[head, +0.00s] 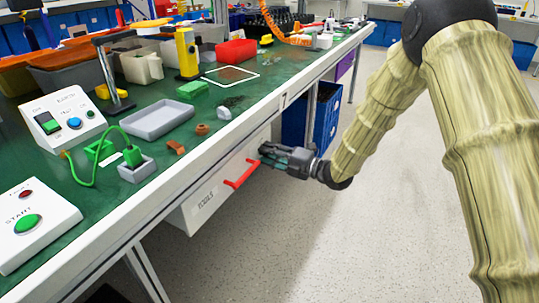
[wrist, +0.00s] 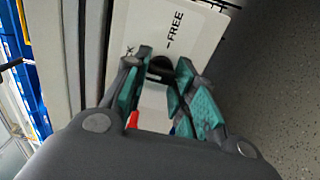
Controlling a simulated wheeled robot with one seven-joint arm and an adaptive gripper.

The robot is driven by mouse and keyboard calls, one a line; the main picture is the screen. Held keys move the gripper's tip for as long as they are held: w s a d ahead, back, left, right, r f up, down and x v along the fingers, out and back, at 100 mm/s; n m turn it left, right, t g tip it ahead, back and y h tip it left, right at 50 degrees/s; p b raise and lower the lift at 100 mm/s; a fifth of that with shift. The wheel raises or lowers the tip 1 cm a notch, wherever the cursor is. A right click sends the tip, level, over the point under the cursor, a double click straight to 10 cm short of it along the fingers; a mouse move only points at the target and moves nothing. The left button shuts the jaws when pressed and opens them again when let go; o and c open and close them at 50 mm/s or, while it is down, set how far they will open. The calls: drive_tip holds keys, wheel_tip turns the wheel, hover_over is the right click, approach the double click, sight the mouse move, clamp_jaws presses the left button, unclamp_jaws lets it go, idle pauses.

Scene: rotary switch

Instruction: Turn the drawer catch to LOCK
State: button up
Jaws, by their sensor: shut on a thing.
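The drawer (head: 212,203) hangs under the bench with its front facing me and carries the word TOOLS and a red handle (head: 242,173). My gripper (head: 266,153) is at the drawer front, just right of the handle. In the wrist view, my gripper (wrist: 165,60) is shut on the dark drawer catch (wrist: 160,69), one finger on each side. The word FREE (wrist: 174,30) shows on the white front beyond the catch. The fingers hide most of the catch, and I cannot read where it points.
The green bench top (head: 165,190) above holds a grey tray (head: 158,119), switch boxes and several loose parts. Its front edge runs just above my gripper. A blue crate (head: 321,120) stands under the bench behind my gripper. The floor to the right is clear.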

drive_tip(key=o, duration=1)
drive_tip(key=shift+o, duration=0.2)
drive_tip(key=v, duration=1.2)
drive_tip(key=shift+f, duration=0.15)
